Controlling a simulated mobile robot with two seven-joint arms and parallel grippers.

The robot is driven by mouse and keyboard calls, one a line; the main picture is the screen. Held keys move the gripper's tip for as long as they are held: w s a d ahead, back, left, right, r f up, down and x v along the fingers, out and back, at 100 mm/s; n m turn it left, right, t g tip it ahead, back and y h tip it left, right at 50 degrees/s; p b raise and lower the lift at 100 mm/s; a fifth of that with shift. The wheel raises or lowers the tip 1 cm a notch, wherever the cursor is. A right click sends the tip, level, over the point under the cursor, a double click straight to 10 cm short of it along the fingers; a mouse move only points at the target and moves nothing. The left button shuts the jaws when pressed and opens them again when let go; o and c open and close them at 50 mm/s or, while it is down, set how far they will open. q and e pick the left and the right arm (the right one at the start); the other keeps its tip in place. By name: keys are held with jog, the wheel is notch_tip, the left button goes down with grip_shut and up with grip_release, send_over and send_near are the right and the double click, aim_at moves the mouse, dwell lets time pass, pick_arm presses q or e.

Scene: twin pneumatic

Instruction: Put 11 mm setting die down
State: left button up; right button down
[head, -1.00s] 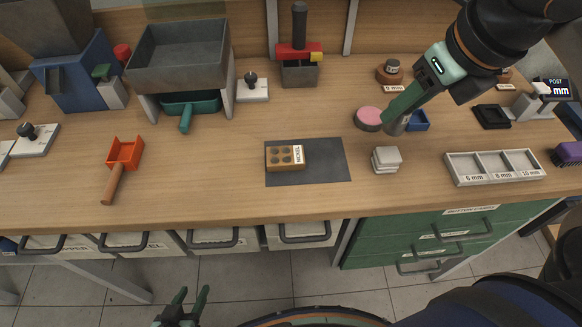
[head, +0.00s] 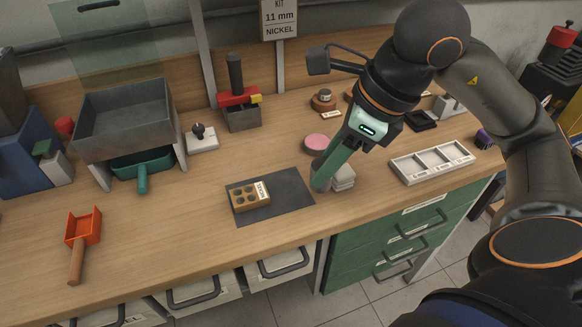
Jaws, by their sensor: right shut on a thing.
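My right gripper (head: 322,176) has its green fingers pointing down over the bench, between the dark mat (head: 292,192) and a stack of white cloths or pads (head: 344,178). It is shut on a small grey cylindrical piece, which I take to be the 11 mm setting die (head: 318,183); the fingers hide most of it and I cannot read a size on it. I cannot tell whether it touches the bench. My left gripper is out of view.
A brown block with holes, labelled NICKEL (head: 249,196), lies on the mat. A sign (head: 279,18) reads 11 mm NICKEL.

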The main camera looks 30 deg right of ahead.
jog(key=w+f, duration=0.2)
jog(key=w, duration=0.1)
jog(key=w+d+f, duration=0.1)
jog(key=w+f, duration=0.5)
jog(key=w, duration=0.1)
jog(key=shift+d+f, duration=0.1)
jog(key=shift+d, duration=0.2)
notch_tip(320, 180, down, 2)
jog(key=shift+w+f+b, duration=0.1)
jog(key=shift+f+b, duration=0.15)
jog(key=shift+b, duration=0.1)
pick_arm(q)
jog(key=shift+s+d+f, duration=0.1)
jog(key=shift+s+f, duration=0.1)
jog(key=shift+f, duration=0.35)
pick_arm(e)
jog(key=shift+f, duration=0.45)
